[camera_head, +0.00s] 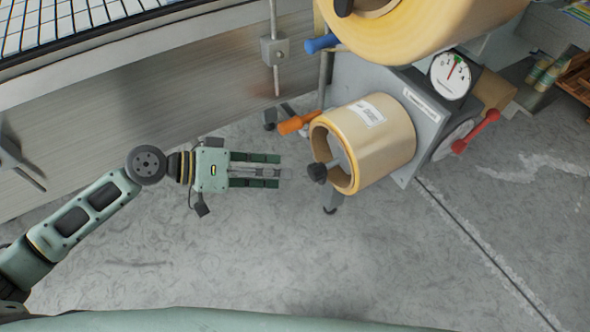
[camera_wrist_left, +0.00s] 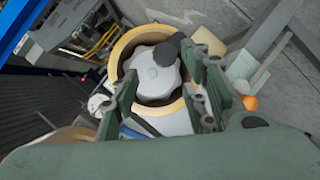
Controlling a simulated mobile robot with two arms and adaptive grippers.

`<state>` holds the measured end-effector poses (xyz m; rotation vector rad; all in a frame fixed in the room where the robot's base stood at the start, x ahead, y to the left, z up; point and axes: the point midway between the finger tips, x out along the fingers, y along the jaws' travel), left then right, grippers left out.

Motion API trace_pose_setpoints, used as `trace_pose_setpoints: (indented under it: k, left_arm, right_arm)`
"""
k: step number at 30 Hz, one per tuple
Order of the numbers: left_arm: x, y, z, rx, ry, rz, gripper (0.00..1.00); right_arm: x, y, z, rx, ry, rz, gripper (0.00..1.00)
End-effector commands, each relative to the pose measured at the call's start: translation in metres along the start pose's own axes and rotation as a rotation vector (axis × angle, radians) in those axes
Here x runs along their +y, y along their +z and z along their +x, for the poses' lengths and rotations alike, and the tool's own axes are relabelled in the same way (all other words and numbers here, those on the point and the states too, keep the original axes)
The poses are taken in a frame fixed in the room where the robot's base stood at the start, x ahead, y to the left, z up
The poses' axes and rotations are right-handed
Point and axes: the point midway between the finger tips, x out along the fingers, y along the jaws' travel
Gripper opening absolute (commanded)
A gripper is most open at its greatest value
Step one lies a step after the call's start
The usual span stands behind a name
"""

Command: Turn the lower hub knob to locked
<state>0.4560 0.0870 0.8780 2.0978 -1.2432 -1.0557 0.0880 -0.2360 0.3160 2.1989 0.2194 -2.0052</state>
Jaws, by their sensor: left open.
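The lower hub knob (camera_head: 317,172) is a dark knob at the left face of the lower tape roll (camera_head: 378,140), which is tan with a white label. In the left wrist view a dark round knob (camera_wrist_left: 165,54) sits on a pale lobed hub (camera_wrist_left: 157,78) inside the roll's ring. My left gripper (camera_head: 280,171) is open and empty, a short gap left of the knob, fingers pointing at it. In the left wrist view the fingers stand on both sides of the hub. Whether they touch anything there I cannot tell. My right gripper is not in view.
A larger upper roll (camera_head: 430,30) hangs above, with a blue handle (camera_head: 322,43) beside it. A gauge (camera_head: 451,75) and a red lever (camera_head: 476,131) are at the right. Open floor lies below.

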Motion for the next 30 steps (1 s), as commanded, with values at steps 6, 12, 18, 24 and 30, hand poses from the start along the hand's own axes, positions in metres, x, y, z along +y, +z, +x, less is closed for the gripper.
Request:
trace_pose_setpoints:
  k: [6, 12, 18, 24, 30]
  left_arm:
    - [0.0, 0.001, -0.022, -0.001, 0.0, 0.0, 0.41]
    - [0.0, 0.001, -0.025, -0.001, 0.001, 0.0, 0.41]
    - [0.0, 0.0, -0.025, -0.001, 0.001, 0.0, 0.41]
    - [-0.002, 0.0, -0.024, 0.002, -0.003, -0.001, 0.41]
    - [-0.067, 0.002, -0.018, 0.06, -0.133, -0.028, 0.41]
  right_arm:
    - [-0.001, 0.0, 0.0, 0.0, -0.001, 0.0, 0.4]
    - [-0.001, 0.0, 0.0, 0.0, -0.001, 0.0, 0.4]
    - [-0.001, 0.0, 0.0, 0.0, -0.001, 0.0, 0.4]
    - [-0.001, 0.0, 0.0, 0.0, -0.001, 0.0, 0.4]
    - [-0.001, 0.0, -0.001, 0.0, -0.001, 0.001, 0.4]
